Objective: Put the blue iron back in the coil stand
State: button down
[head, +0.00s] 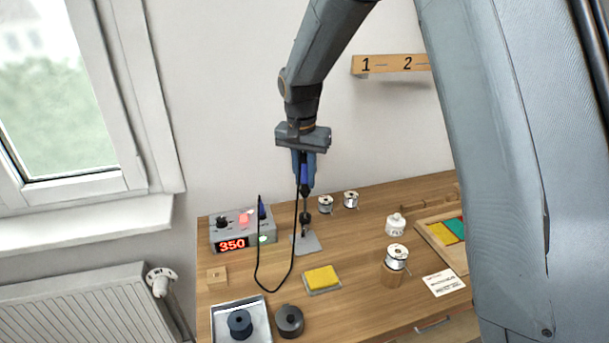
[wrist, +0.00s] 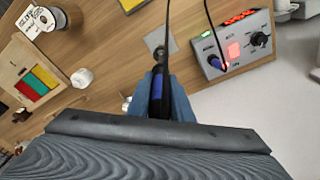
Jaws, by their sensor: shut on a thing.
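My gripper (head: 304,165) is shut on the blue iron (head: 305,174), whose handle is held upright with the tip end down. In the wrist view the blue iron (wrist: 157,83) sits between my two fingers (wrist: 160,98). The coil stand (head: 309,244) is a grey plate with a dark coil, standing on the table below the iron. In the head view the iron's lower end is just over the coil; I cannot tell whether the tip is inside it. The stand's plate (wrist: 154,40) is partly hidden in the wrist view. A black cable (head: 276,288) hangs in a loop beside the stand.
The control box (head: 229,232) reading 350 stands left of the stand, with a blue plug (head: 262,209). A yellow sponge (head: 322,278) lies in front. Solder spools (head: 351,199) stand behind. A tray (head: 262,325) and a dark round pot (head: 289,320) are at the front left.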

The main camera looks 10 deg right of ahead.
aim_at(305, 196)
jog(key=shift+f+b, duration=1.45)
jog(key=shift+f, duration=2.95)
dwell(1.9)
jog(key=c, duration=1)
grip_release()
jog(key=shift+r, duration=0.1)
jog(key=shift+r+p, duration=2.25)
jog(key=shift+r, duration=1.2)
